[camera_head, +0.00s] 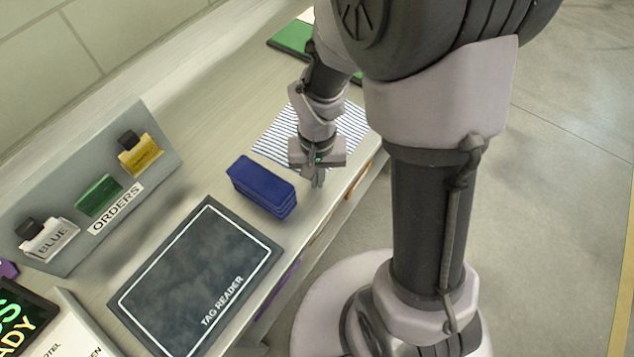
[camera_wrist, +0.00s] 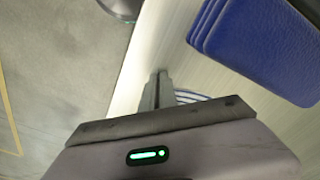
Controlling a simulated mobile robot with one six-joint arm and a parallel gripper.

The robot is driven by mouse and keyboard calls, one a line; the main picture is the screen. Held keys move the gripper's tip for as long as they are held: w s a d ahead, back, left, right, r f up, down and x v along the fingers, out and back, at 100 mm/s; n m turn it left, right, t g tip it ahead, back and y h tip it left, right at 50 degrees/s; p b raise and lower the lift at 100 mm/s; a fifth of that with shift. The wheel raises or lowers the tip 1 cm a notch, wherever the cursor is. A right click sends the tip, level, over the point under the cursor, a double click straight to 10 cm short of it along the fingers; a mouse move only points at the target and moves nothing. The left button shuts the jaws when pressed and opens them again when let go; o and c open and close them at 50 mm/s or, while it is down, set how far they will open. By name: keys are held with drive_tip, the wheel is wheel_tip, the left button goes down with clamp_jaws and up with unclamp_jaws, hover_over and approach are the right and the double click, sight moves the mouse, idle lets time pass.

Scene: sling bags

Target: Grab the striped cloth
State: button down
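The striped cloth (camera_head: 276,138), white with thin dark blue lines, lies flat on the counter in the head view, partly hidden behind my arm. A small part of the striped cloth (camera_wrist: 188,96) shows beside my fingers in the wrist view. My gripper (camera_head: 318,180) points down at the cloth's near edge, close to the counter's front edge. In the wrist view the fingers of my gripper (camera_wrist: 157,84) are together, with no cloth visible between them. Whether the tips touch the cloth is hidden.
A stack of blue folded items (camera_head: 262,186) stands just left of my gripper; it also shows in the wrist view (camera_wrist: 262,45). A dark tag reader pad (camera_head: 200,278) lies nearer. A grey orders rack (camera_head: 60,200) stands at left. A green item (camera_head: 292,38) lies at the back. Floor is open at right.

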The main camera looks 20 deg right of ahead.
wheel_tip(320, 180, up, 39)
drive_tip(key=p, duration=3.1)
